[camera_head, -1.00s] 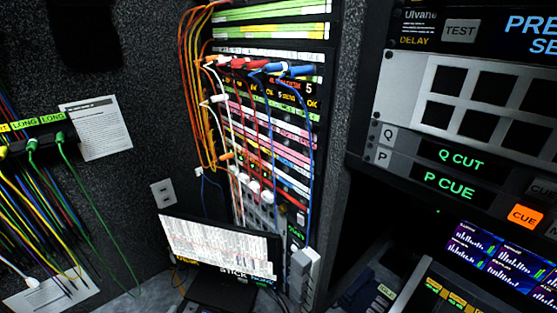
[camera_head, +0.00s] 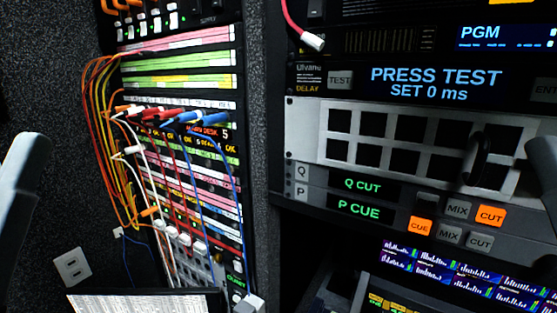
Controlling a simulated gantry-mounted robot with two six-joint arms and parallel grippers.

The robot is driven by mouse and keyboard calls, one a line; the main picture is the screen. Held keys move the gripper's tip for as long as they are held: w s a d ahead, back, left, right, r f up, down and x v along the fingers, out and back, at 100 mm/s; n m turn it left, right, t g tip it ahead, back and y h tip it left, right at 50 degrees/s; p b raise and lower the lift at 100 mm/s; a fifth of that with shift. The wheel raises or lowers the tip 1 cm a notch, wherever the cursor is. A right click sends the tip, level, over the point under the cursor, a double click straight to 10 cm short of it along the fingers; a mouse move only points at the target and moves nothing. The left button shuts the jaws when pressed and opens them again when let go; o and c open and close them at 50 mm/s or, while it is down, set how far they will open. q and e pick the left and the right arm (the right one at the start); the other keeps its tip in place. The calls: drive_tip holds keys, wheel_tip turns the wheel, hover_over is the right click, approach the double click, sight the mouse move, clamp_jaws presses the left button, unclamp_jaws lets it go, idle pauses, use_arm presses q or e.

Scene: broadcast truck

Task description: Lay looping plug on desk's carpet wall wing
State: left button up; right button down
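Several red, blue and white plugs (camera_head: 168,116) sit in the patch bay, with cords looping down. Dark speckled carpet wall covers the left (camera_head: 60,120) and a narrow strip (camera_head: 258,120) right of the patch bay. My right gripper (camera_head: 478,160) shows as a dark curved finger before the button panel; its opening and grip are unclear. A pale part of my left arm is at the left edge, its fingers unseen.
The patch bay rack (camera_head: 180,50) stands left of centre. The button panel (camera_head: 400,140) and lit cue buttons (camera_head: 421,225) fill the right.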

use_arm(q)
wheel_tip(320, 180, up, 20)
drive_tip(key=n+p, duration=0.2)
drive_tip(key=p, duration=1.9)
drive_tip(key=shift+w+r+n, duration=0.15)
drive_tip(key=shift+w+n, duration=0.15)
drive_tip(key=shift+w, duration=0.05)
use_arm(e)
wheel_tip(320, 180, up, 21)
drive_tip(key=shift+f, duration=0.1)
